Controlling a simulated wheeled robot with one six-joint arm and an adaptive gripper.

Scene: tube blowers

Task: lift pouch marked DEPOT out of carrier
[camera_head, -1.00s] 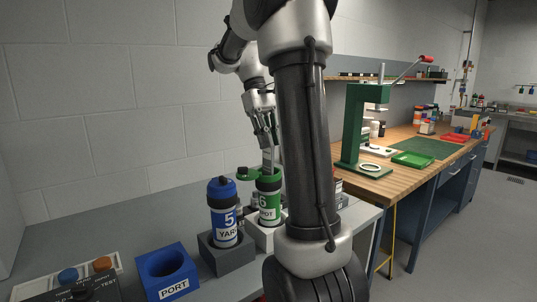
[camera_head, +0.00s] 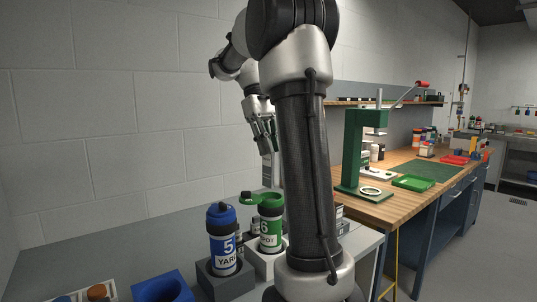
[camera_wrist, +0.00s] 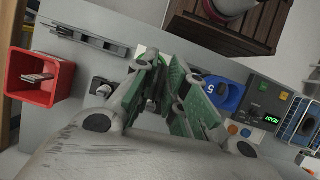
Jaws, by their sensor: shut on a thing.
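My gripper (camera_head: 266,146) is shut on a narrow grey pouch (camera_head: 268,173), which hangs upright below the fingers. Its marking is too small to read. The pouch is above the green-and-white carrier (camera_head: 270,228), whose green cap (camera_head: 247,197) is swung open to the left. Whether the pouch's lower end is fully clear of the carrier's mouth I cannot tell. The carrier's label is partly hidden; a 5 and the last letters show. In the wrist view my gripper's green fingers (camera_wrist: 180,95) hide most of the pouch, and the green carrier shows behind them (camera_wrist: 150,55).
A blue carrier marked 5 YARD (camera_head: 222,240) stands upright in a grey block close to the left. A blue PORT holder (camera_head: 163,287) is at the front left. A red bin (camera_wrist: 38,77) shows in the wrist view. A green press (camera_head: 363,155) stands on the bench at right.

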